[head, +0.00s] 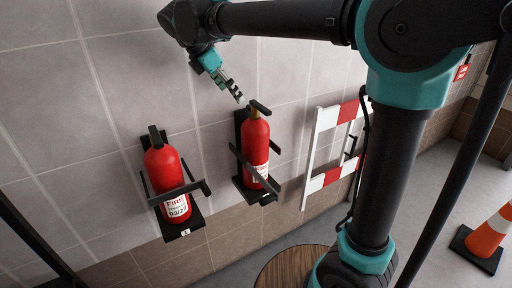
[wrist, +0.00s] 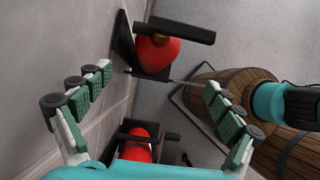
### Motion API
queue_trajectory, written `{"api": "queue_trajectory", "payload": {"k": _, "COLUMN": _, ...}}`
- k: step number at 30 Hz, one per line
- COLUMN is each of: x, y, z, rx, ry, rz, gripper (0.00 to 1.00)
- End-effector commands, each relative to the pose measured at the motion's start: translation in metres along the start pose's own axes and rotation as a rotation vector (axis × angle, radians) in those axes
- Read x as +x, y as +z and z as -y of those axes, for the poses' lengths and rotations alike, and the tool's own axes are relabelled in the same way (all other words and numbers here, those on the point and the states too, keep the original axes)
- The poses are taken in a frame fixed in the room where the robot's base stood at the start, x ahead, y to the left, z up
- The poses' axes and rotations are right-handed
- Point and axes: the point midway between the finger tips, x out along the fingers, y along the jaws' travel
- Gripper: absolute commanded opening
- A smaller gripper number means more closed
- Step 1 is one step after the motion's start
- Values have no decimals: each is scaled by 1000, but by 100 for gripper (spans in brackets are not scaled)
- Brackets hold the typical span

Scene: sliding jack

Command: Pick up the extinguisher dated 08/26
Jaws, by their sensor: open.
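Two red extinguishers hang in black wall brackets. In the head view the left extinguisher (head: 167,170) has a white label reading 03/27. The right extinguisher (head: 255,140) has a label partly covered by the bracket bar, and its date is too small to read. My gripper (head: 238,97) is open and empty, just above and left of the right extinguisher's black handle (head: 260,107). In the wrist view my gripper's fingers (wrist: 158,82) are spread wide. One red extinguisher (wrist: 153,54) shows beyond the fingertips and another (wrist: 139,148) lower down; I cannot match them surely.
A red-and-white barrier (head: 325,117) stands against the wall to the right. A wooden barrel (head: 292,264) stands on the floor below and shows in the wrist view (wrist: 229,88). An orange cone (head: 487,238) is at far right. The tiled wall is close behind the brackets.

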Motion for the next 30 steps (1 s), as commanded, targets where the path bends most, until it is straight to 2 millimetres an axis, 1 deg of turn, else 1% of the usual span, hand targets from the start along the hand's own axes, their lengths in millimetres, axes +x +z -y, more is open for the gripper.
{"api": "queue_trajectory", "payload": {"k": 2, "x": 6, "y": 0, "z": 0, "rx": 0, "ry": 0, "rz": 0, "gripper": 93}}
{"api": "queue_trajectory", "payload": {"k": 5, "x": 22, "y": 0, "z": 0, "rx": 2, "ry": -1, "rz": 0, "gripper": 93}}
{"api": "queue_trajectory", "payload": {"k": 15, "x": 90, "y": 0, "z": 0, "rx": 3, "ry": -1, "rz": -1, "gripper": 93}}
{"api": "queue_trajectory", "payload": {"k": 18, "x": 105, "y": 0, "z": 0, "rx": 1, "ry": 0, "rz": -1, "gripper": 93}}
{"api": "queue_trajectory", "payload": {"k": 21, "x": 116, "y": 0, "z": 0, "rx": 1, "ry": 0, "rz": -1, "gripper": 93}}
{"api": "queue_trajectory", "payload": {"k": 26, "x": 124, "y": 1, "z": 0, "rx": 2, "ry": 0, "rz": 0, "gripper": 93}}
{"api": "queue_trajectory", "payload": {"k": 30, "x": 140, "y": 2, "z": -1, "rx": 2, "ry": -1, "rz": 0, "gripper": 93}}
